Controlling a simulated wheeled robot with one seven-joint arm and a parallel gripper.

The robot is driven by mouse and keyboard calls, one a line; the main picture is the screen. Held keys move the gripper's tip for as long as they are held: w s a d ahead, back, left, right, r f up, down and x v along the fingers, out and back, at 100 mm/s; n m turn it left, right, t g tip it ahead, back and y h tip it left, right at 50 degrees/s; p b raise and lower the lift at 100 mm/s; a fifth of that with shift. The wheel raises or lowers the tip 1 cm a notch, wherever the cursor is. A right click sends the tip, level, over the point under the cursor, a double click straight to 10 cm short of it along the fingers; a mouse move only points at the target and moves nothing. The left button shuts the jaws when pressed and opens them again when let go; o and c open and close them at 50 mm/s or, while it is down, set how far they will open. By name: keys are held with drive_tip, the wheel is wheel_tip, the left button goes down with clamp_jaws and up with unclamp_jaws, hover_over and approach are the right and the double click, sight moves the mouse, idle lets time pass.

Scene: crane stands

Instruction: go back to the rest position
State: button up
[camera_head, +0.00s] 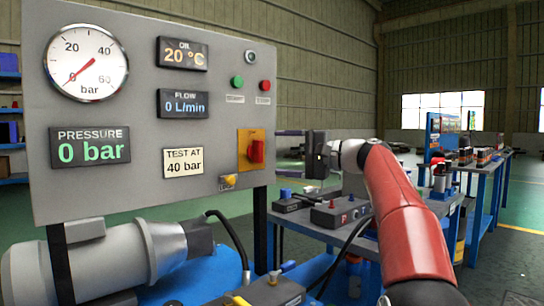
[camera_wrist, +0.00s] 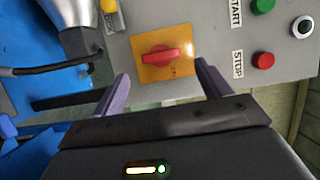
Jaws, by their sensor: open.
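My gripper (camera_head: 282,148) is in front of the right edge of the grey control panel (camera_head: 140,190), its fingers pointing toward the panel. In the wrist view, its two purple fingers (camera_wrist: 160,80) are spread apart with nothing between them. The red rotary switch (camera_head: 256,151) on its yellow plate shows between and beyond the fingertips in the wrist view (camera_wrist: 160,55). The fingers look clear of the knob. My red arm reaches in from the lower right.
The panel carries a dial gauge (camera_head: 86,62) near 0, a pressure display (camera_head: 90,148) at 0 bar, a green button (camera_head: 237,82) and a red button (camera_head: 265,86). A motor (camera_head: 90,262) stands below. Blue workbenches (camera_head: 480,205) stand behind my arm at the right.

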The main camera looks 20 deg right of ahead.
drive_tip(key=v, duration=0.2)
drive_tip(key=shift+s+d, duration=0.25)
drive_tip(key=s+a+f+n+g+h, duration=0.2)
drive_tip(key=s+a+f+g+h, duration=0.45)
drive_tip(key=a+f, duration=0.95)
drive_tip(key=s+f+n+h, duration=0.3)
drive_tip(key=s+f, duration=0.7)
drive_tip(key=s, duration=0.3)
drive_tip(key=s+d+f+n+h, duration=0.1)
drive_tip(key=s+f+n+h, duration=0.2)
drive_tip(key=s+f, duration=0.8)
drive_tip(key=s, duration=0.3)
drive_tip(key=shift+d+f+n+g, duration=0.25)
drive_tip(key=shift+f+n+g, duration=0.05)
drive_tip(key=shift+n+g, duration=0.1)
